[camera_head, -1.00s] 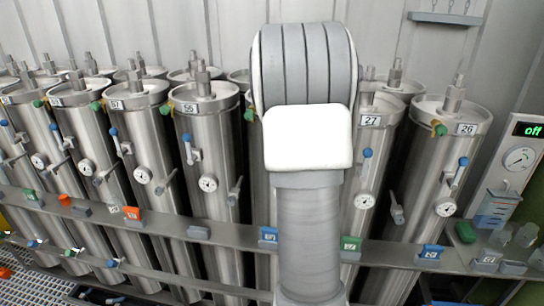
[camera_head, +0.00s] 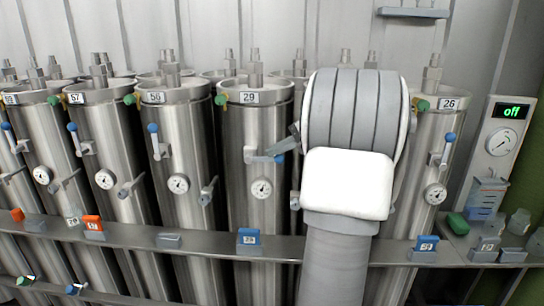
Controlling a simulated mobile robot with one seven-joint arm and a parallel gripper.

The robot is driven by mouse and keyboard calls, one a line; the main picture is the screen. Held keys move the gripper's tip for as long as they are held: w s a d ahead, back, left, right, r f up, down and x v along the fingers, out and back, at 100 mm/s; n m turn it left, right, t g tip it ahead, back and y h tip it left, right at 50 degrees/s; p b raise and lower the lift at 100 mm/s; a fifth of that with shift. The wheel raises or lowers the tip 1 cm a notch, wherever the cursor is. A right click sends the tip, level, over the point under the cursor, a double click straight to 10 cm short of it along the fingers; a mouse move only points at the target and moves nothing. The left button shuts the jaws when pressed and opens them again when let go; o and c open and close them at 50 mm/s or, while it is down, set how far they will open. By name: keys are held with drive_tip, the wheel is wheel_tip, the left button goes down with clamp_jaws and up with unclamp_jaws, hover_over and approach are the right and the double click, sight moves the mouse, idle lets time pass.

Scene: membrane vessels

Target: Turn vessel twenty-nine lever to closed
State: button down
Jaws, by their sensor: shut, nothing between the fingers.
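The vessel whose label looks like 29 (camera_head: 248,97) stands left of my arm; its last digit is small and could be an 8. Its blue-tipped lever (camera_head: 278,159) lies roughly level, pointing right from its valve body. The blue levers on the neighbouring vessels stand closer to upright. My gripper (camera_head: 285,145) shows only as a dark grey end beside my arm, shut and just above the lever's tip. Whether it touches the lever cannot be told. My forearm hides the rest of the gripper.
A steel rail (camera_head: 200,239) with coloured tags crosses in front of the vessels. My arm covers the vessel to the right; vessel 26 (camera_head: 449,104) stands beyond it. Gauges (camera_head: 261,188) and lower grey handles (camera_head: 208,190) stick out.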

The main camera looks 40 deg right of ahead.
drive_tip(key=shift+s+d+f+b, duration=0.1)
drive_tip(key=shift+s+f+b, duration=0.05)
drive_tip(key=shift+f+b, duration=0.25)
idle(0.3)
drive_tip(key=w+r+p+v, duration=0.1)
drive_tip(key=r+p+v, duration=0.1)
drive_tip(key=v, duration=1)
drive_tip(key=shift+w+r+p, duration=0.15)
drive_tip(key=shift+r+p, duration=0.05)
drive_tip(key=shift+p, duration=0.55)
